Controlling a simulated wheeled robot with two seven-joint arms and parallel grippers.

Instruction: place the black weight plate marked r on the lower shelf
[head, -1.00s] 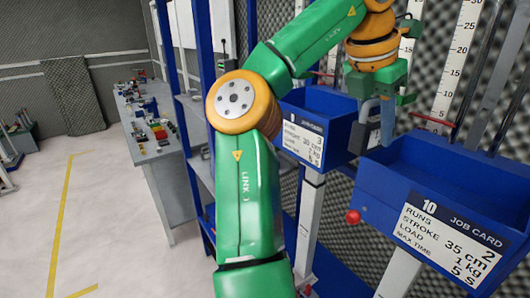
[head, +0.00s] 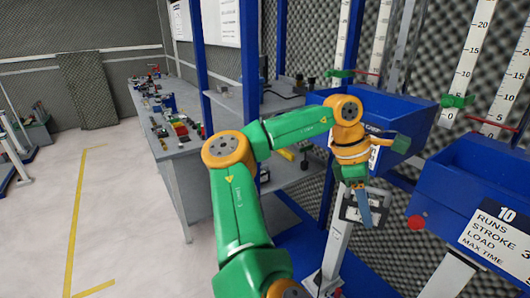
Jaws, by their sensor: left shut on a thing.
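My left gripper (head: 364,210) hangs in front of the blue bins at the right, pointing down. It is shut on a dark-edged thing, taken to be the black weight plate (head: 381,207). The gripper partly hides it, and no letter r can be read. A blue-posted rack stands behind my arm, with a grey upper shelf (head: 228,104) and a lower shelf (head: 284,174) below it. My forearm partly hides the rack. The gripper is to the right of the lower shelf and apart from it. My right gripper is not in view.
A blue bin (head: 405,112) is just above and behind the gripper. Another bin (head: 475,183) with a job card and red knob (head: 416,222) is at the right. A long bench (head: 172,150) with small items stands at the left.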

